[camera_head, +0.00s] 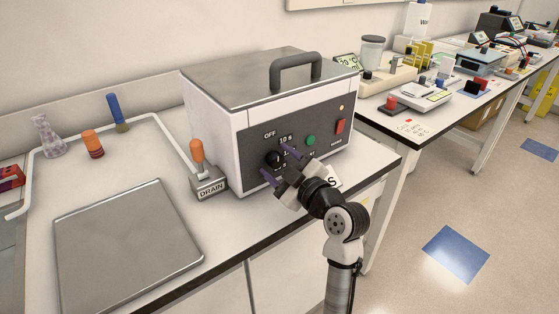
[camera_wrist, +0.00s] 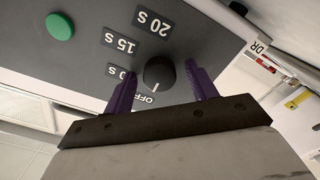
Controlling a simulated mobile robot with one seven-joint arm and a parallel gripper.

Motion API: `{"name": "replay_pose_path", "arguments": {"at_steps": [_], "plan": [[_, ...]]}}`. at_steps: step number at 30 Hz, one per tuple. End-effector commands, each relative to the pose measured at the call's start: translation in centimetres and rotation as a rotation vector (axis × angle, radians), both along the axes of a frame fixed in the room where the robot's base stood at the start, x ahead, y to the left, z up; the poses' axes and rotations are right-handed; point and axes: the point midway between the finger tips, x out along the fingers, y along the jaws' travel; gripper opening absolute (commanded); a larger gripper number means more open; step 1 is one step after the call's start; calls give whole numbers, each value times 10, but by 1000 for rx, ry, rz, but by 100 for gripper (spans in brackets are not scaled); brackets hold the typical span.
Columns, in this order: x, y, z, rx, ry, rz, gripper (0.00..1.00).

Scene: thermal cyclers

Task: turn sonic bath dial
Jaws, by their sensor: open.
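The sonic bath (camera_head: 215,125) is a white box with a metal lid, a grey handle and a dark front panel, standing on the bench. Its black dial (camera_head: 274,158) is on the left of the panel, with OFF and 10 s labels above it. In the wrist view the dial (camera_wrist: 158,73) shows a white pointer line aimed toward the OFF label. Labels 15 s and 20 s also show there. My gripper (camera_head: 278,162) is open in front of the panel. Its purple fingers (camera_wrist: 162,90) stand on either side of the dial, with visible gaps; contact cannot be seen.
A green button (camera_head: 310,140) and a red switch (camera_head: 340,126) are on the panel's right. The DRAIN valve (camera_head: 209,186) with an orange handle stands close left of the bath. A metal plate (camera_head: 128,240) lies at front left. Another bench (camera_head: 420,128) with equipment is at right.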

Motion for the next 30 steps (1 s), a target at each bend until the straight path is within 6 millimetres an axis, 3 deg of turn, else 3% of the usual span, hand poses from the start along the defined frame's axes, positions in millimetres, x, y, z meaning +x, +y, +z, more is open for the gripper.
{"name": "replay_pose_path", "arguments": {"at_steps": [6, 16, 30], "plan": [[0, 0, 0, 0, 0, 0, 55], [0, 0, 0, 0, 1, -1, 13], [0, 0, -1, 100, 75, 1, 13]]}}
